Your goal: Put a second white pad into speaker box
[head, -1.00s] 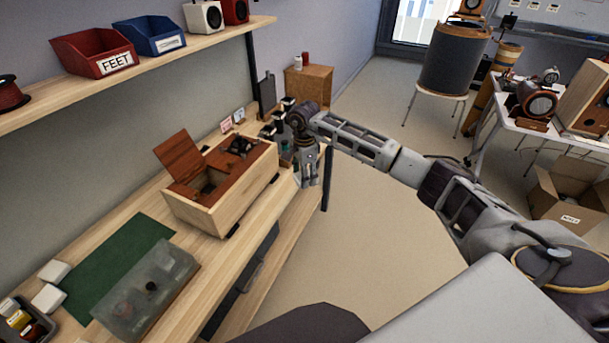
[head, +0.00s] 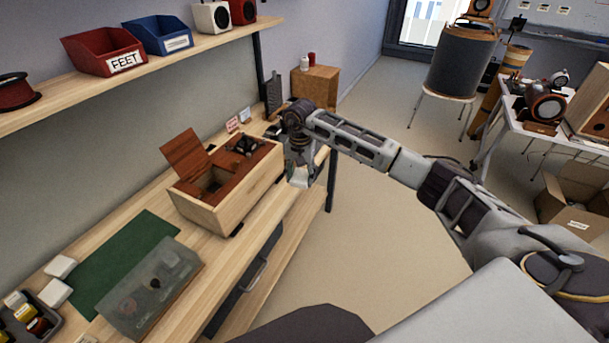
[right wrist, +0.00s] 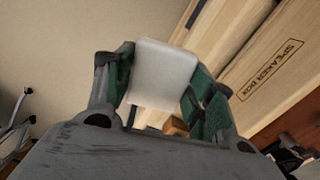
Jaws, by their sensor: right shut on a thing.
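My right gripper (head: 302,172) is shut on a white pad (right wrist: 163,74), which shows between its green-lined fingers in the right wrist view. It holds the pad in the air off the bench's front edge, to the right of the speaker box (head: 229,208). The wooden speaker box stands on the bench with its reddish-brown panel (head: 185,156) tilted up and an opening beside it. Whether a pad lies inside is too dark to tell. In the right wrist view the box's labelled side (right wrist: 270,70) is at the upper right. Two more white pads (head: 58,279) lie at the bench's left end. My left gripper is not in view.
A green mat (head: 125,255) and a clear lidded case (head: 150,290) lie left of the box. A dark tray with small items (head: 30,320) is at the lower left. Red (head: 103,52) and blue (head: 158,36) bins stand on the shelf above. Open floor lies right of the bench.

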